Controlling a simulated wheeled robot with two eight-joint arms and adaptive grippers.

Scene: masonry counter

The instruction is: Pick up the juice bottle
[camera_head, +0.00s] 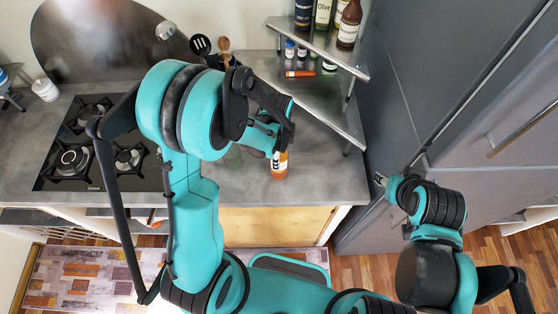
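The juice bottle (279,169), orange with a pale label, stands near the front edge of the grey counter, right of the stove. My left gripper (277,145) is right at the bottle's upper part, and its dark fingers and arm hide the bottle's top. I cannot tell whether the fingers are closed on it. My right gripper (381,179) is low at the right, in front of the grey cabinet and away from the bottle. It is small and mostly hidden by its own arm, so its opening cannot be made out.
A corner shelf (318,98) with several bottles and small jars stands behind and right of the bottle. The black gas stove (97,150) is on the left. Utensils (213,50) stand at the back. A tall grey cabinet (395,110) borders the right. Counter right of the bottle is clear.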

